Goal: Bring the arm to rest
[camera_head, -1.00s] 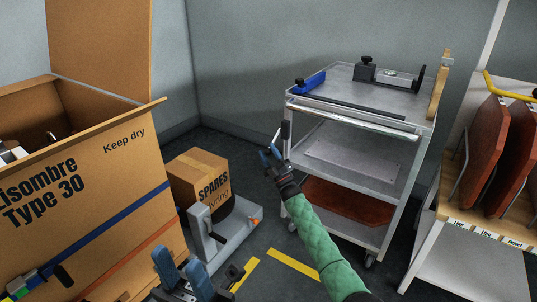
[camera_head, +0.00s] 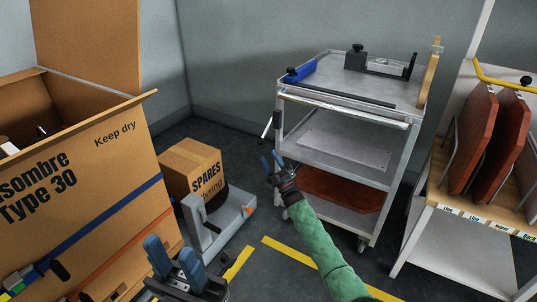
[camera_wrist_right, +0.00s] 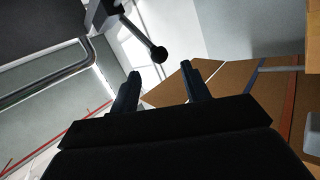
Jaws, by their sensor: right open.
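My right gripper (camera_head: 271,160), at the end of the green-sleeved arm (camera_head: 322,247), is open and empty. It is in front of the left side of the grey cart (camera_head: 347,92), beside its lower shelves in the picture. In the right wrist view its two dark fingers (camera_wrist_right: 160,72) stand apart with nothing between them. My left gripper (camera_head: 173,255) is at the bottom of the head view, near the large cardboard box (camera_head: 110,185). Its two blue fingers are apart, and I see nothing between them.
A SPARES box (camera_head: 190,168) and a grey fixture (camera_head: 220,222) stand between the large box and the cart. A lever with a black ball knob (camera_wrist_right: 158,53) shows close in the right wrist view. A rack with red-brown panels (camera_head: 472,140) is at right.

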